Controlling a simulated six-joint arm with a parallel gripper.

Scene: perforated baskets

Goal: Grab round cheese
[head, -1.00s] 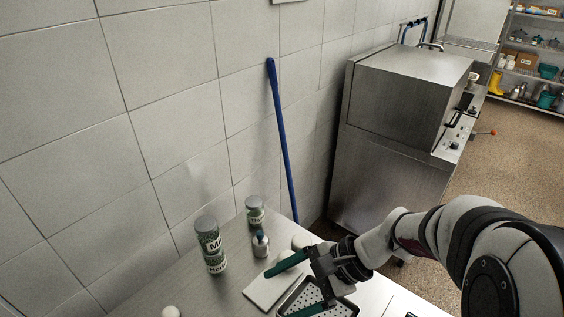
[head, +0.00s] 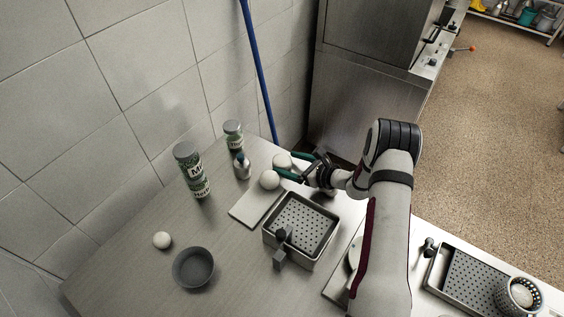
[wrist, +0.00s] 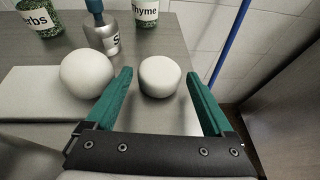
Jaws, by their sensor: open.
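My gripper (head: 285,163) is open, its two green fingers pointing left in the head view. In the wrist view, a white, flat-topped, rounded cheese (wrist: 159,75) appears in the gap between the open fingers (wrist: 158,80); I see no clear contact. It also shows at the fingertips in the head view (head: 282,159). A second white piece, ball-shaped (wrist: 87,74), lies just left of the left finger, at the edge of a pale board. It also shows in the head view (head: 269,180). I cannot tell which white piece the task names.
The pale board (head: 247,210) lies beside a perforated metal tray (head: 329,240). Jars (head: 191,172) and a small metal bottle (head: 242,167) stand near the wall. A dark bowl (head: 194,267) and a white ball (head: 161,240) are at left. The table's left part is mostly clear.

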